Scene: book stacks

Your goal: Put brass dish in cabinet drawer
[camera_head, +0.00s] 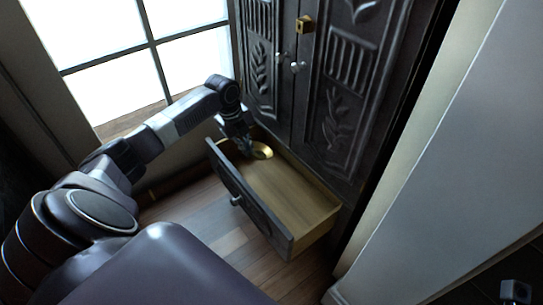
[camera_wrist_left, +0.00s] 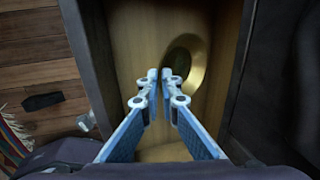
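The brass dish (camera_head: 263,151) is inside the open cabinet drawer (camera_head: 292,196), toward its far left end. In the left wrist view the dish (camera_wrist_left: 198,70) shows as a narrow golden oval with a dark hollow, so it looks tilted to that camera. My left gripper (camera_head: 245,151) reaches down into the drawer beside the dish. In the left wrist view its fingertips (camera_wrist_left: 160,76) are a small gap apart, with the right one by the dish's near rim. I see nothing clamped between them. My right gripper (camera_head: 516,292) shows only partly at the bottom right corner.
The dark carved cabinet (camera_head: 345,90) stands behind the drawer, its doors closed. The drawer's near right floor is bare. A window (camera_head: 130,50) is at the left, and a pale wall or panel (camera_head: 450,170) at the right. Wood floor (camera_head: 200,225) lies in front.

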